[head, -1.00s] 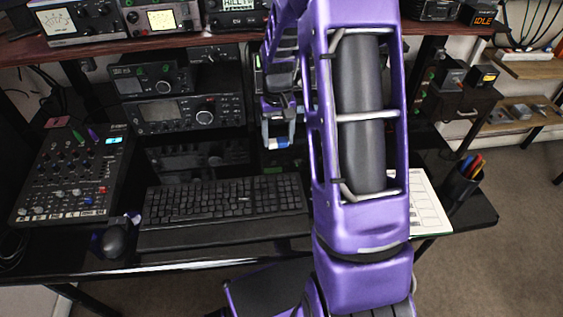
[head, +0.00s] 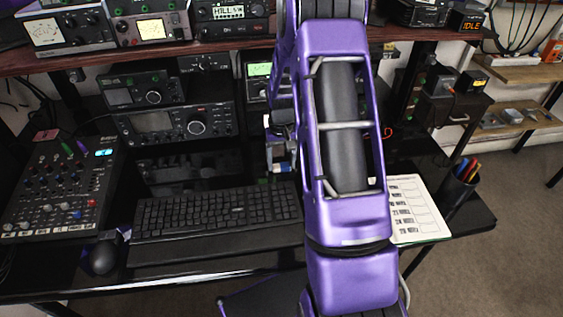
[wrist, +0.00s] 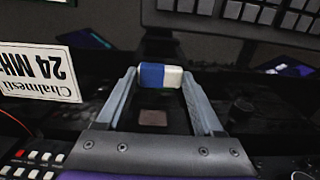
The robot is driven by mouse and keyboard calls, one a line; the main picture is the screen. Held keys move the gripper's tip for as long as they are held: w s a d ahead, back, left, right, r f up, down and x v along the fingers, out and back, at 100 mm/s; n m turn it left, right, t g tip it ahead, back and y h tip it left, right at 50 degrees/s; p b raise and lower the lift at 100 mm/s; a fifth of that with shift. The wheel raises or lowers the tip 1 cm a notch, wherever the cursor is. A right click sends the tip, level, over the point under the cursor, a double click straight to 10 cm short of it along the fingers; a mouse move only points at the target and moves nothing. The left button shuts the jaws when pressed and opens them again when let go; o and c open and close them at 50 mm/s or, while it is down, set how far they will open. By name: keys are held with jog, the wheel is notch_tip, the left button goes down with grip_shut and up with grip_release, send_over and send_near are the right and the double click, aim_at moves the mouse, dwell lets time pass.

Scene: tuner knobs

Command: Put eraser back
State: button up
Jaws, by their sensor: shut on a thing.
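The eraser, a small blue and white block (wrist: 153,76), sits between the two fingertips of my gripper (wrist: 160,78) in the wrist view. The gripper is shut on it. In the head view my gripper (head: 280,157) is above the dark desk, just beyond the keyboard's right end, and the eraser (head: 279,168) shows small at its tips. My purple arm hides part of the desk to the right. I cannot make out a holder or marked spot for the eraser.
The keyboard (head: 215,210), mouse (head: 101,257) and mixer (head: 57,190) cover the left of the desk. Radios (head: 176,124) stand behind. A printed sheet (head: 418,208) and a pen cup (head: 457,187) are at the right. A lettered card (wrist: 38,72) shows in the wrist view.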

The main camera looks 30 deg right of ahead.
aim_at(281, 165)
jog(key=shift+f, duration=0.2)
jog(key=o, duration=1.2)
jog(key=shift+r, duration=0.1)
notch_tip(281, 165, up, 12)
jog(key=p, duration=0.1)
jog(key=shift+r, duration=0.2)
jog(key=shift+a+p, duration=0.1)
jog(key=shift+p, duration=0.2)
